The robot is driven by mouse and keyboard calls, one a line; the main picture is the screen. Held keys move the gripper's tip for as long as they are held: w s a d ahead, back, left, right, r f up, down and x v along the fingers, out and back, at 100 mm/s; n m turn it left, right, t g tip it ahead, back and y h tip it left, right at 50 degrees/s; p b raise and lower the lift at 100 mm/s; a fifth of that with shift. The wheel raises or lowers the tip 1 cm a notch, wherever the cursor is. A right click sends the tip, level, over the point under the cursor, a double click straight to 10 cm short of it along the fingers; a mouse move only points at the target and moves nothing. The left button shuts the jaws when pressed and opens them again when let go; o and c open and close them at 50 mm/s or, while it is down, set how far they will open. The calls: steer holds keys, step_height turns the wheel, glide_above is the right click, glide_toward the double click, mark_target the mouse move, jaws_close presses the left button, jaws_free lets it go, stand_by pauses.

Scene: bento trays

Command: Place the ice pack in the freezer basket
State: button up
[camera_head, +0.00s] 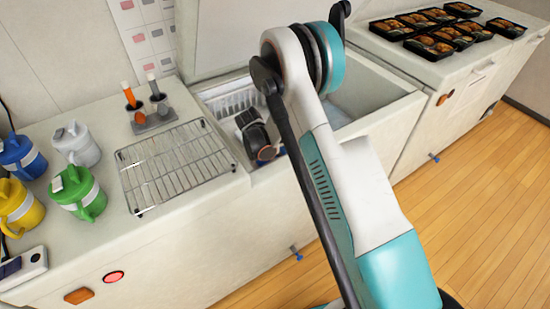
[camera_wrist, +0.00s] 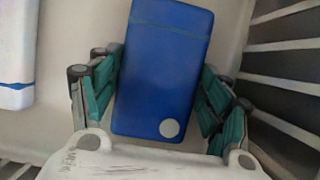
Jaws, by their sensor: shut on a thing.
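A blue ice pack (camera_wrist: 168,40) with a pale round spot fills the middle of the wrist view. My gripper (camera_wrist: 158,78) is shut on it, with green-padded fingers along both long sides. In the head view my wrist reaches down into the open chest freezer (camera_head: 392,108), and my fingers are hidden there. The white freezer basket (camera_head: 232,101) is inside the freezer, beside my wrist in the head view. Grey bars (camera_wrist: 290,85), apparently the basket's, run down the right of the wrist view, apart from the pack. Whether the pack touches the freezer floor cannot be told.
Another blue-and-white thing (camera_wrist: 15,55) lies at the wrist view's left edge. A wire rack (camera_head: 175,165) lies on the counter left of the freezer, with several coloured jugs (camera_head: 78,192) farther left. Bento trays (camera_head: 430,46) stand on the right-hand surface. My arm hides part of the freezer.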

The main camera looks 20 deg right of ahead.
steer(key=o, duration=1.3)
steer(key=p+v, duration=0.4)
steer(key=v, duration=0.8)
steer(key=s+d+r+m+t+y, duration=0.15)
steer(key=s+r+m, duration=0.4)
steer(key=r, duration=0.65)
steer(key=s+d+r+m+t+y, duration=0.15)
steer(key=s+r+m, duration=0.35)
steer(key=r, duration=0.6)
steer(key=s+r+m+t, duration=0.1)
steer(key=s+r+m, duration=0.1)
steer(key=s, duration=0.5)
steer(key=s+d+r+m+t, duration=0.1)
steer(key=s+r+m, duration=0.1)
steer(key=s+m, duration=0.3)
steer(key=s+d+r+m+y, duration=0.1)
steer(key=s+m, duration=0.3)
steer(key=s, duration=0.5)
steer(key=shift+r+t, duration=0.4)
steer(key=shift+r, duration=0.25)
